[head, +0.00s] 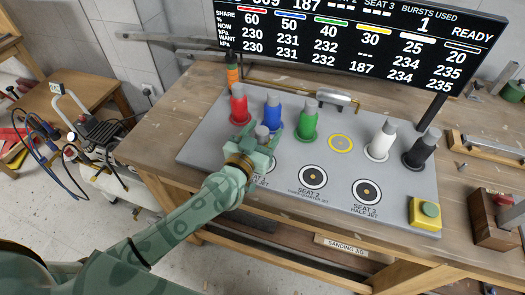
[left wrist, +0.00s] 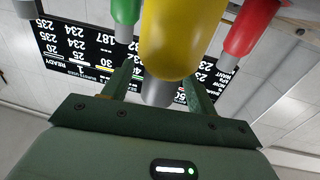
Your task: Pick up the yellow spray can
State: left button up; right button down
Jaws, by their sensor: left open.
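The yellow spray can (left wrist: 182,38) shows large in the left wrist view, which is upside down, with its grey tip (left wrist: 157,91) between my fingers. In the head view a grey tip (head: 262,132) shows at my left gripper (head: 262,142), over the first seat; the can's body is hidden there behind the gripper. My left gripper (left wrist: 160,82) is open, its two fingers on either side of the can's tip. I cannot tell whether they touch it. A yellow ring (head: 341,142) on the grey board (head: 300,165) is empty. My right gripper is not in view.
Red (head: 239,107), blue (head: 271,116) and green (head: 308,123) cans stand close behind the gripper. White (head: 380,143) and black (head: 420,150) cans stand right. Seat 2 (head: 313,177) and seat 3 (head: 367,192) are empty. A yellow button box (head: 424,213) and the display (head: 360,40) are nearby.

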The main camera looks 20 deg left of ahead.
pick_arm(q)
jog(key=shift+w+d, duration=0.15)
jog(key=shift+w, duration=0.4)
jog(key=shift+s+r, duration=0.1)
jog(key=shift+c, duration=0.7)
grip_shut()
jog(key=shift+r, duration=0.1)
